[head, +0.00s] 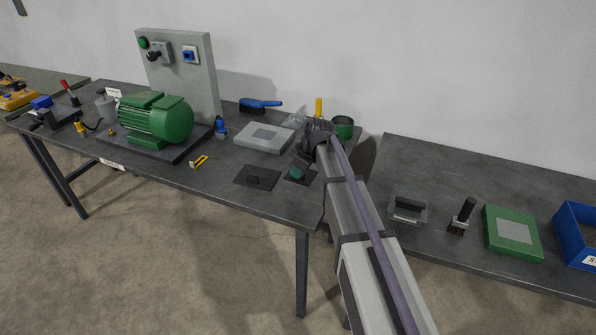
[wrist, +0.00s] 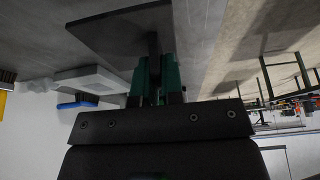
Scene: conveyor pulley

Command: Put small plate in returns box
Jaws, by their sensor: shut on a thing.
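My gripper (head: 297,173) reaches down at the right end of the left table, its green fingertips shut on what looks like the upright handle of a small dark plate (head: 312,177). The plate is low, at or close to the tabletop; I cannot tell whether it touches. In the wrist view the green fingers (wrist: 156,78) are closed around a dark upright piece, with a flat dark plate (wrist: 110,30) beyond. A blue open box (head: 569,236) stands on the right table, cut off by the picture edge. Its label is cut off too, so I cannot tell whether it is the returns box.
A grey block (head: 250,137), blue brush (head: 262,105) and green cup (head: 344,128) are behind. The right table holds a grey tray (head: 408,218), brush (head: 462,214) and green block (head: 495,240). A green motor (head: 155,118) stands left.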

